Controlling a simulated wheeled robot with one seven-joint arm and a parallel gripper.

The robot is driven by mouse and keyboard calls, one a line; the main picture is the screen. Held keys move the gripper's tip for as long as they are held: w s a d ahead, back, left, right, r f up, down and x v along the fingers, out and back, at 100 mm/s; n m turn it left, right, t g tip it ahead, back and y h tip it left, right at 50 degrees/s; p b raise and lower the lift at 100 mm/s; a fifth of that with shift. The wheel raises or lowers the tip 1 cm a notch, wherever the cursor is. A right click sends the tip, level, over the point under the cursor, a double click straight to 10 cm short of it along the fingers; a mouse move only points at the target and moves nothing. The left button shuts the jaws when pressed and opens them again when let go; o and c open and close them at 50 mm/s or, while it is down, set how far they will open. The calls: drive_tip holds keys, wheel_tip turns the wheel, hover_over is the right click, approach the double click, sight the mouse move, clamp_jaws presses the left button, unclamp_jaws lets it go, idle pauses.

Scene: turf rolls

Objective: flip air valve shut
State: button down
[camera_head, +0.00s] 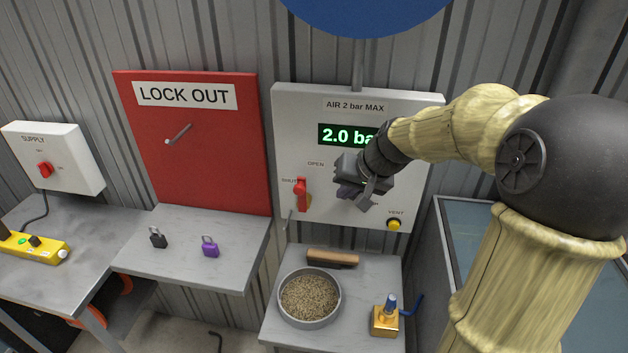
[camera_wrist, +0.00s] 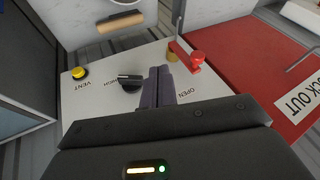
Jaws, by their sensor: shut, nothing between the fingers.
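The air valve is a red lever (camera_head: 301,194) on the pale air panel (camera_head: 292,112), left of my gripper. It stands roughly upright, with the word OPEN above it and SHUT to its upper left. In the wrist view the red lever (camera_wrist: 196,61) with its round end lies just right of my fingers, beside a brass-coloured fitting. My gripper (camera_head: 347,190) is shut and empty in front of the panel, right of the lever and apart from it. Its closed fingers (camera_wrist: 157,86) show in the wrist view. The display (camera_head: 345,135) reads 2.0 ba, its end hidden by my arm.
A black knob (camera_wrist: 130,82) is beside my fingers; a yellow VENT button (camera_head: 394,224) is lower right. Below, a shelf holds a pellet bowl (camera_head: 310,298), a brush (camera_head: 332,259) and a brass fitting (camera_head: 385,318). The red lockout board (camera_head: 200,170) stands left, above padlocks.

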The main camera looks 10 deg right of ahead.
drive_tip(key=r, duration=0.1)
drive_tip(key=w+d+r, duration=0.1)
drive_tip(key=r, duration=0.1)
drive_tip(key=shift+w+d+r+t+y, duration=0.2)
drive_tip(key=shift+w+t+y, duration=0.1)
drive_tip(key=shift+t, duration=0.1)
drive_tip(key=w+a+f+p, duration=0.3)
drive_tip(key=w+a+f, duration=0.3)
drive_tip(key=f, duration=0.2)
drive_tip(key=shift+w+a+p, duration=0.35)
drive_tip(key=shift+p, duration=0.05)
drive_tip(key=shift+w+a+r, duration=0.1)
drive_tip(key=shift+a, duration=0.05)
idle(0.5)
